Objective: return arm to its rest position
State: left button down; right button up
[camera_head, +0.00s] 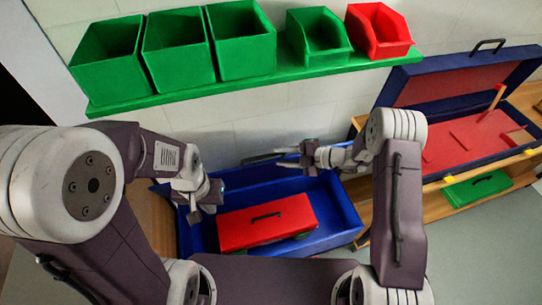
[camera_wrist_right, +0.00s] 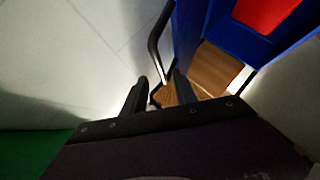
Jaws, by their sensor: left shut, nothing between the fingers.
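My left gripper (camera_head: 195,215) is shut and empty, pointing down over the left end of an open blue case (camera_head: 345,215). My right gripper (camera_head: 283,157) is by the back edge of that case, its fingers pointing left. In the right wrist view its two fingers (camera_wrist_right: 160,92) stand apart. A dark handle (camera_wrist_right: 154,40) runs down to the gap between them; it also shows in the head view (camera_head: 262,158). I cannot tell whether the fingers touch it. A red case (camera_head: 285,222) with a dark handle lies inside the blue case.
A green shelf (camera_head: 240,88) on the wall carries several green bins (camera_head: 240,45) and a red bin (camera_head: 378,32). At right, another open blue case (camera_head: 450,80) with red lining sits on a wooden bench (camera_head: 525,170). A green case (camera_head: 478,188) lies below.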

jog(key=shift+s+d+r, duration=0.25)
jog(key=shift+d, duration=0.3)
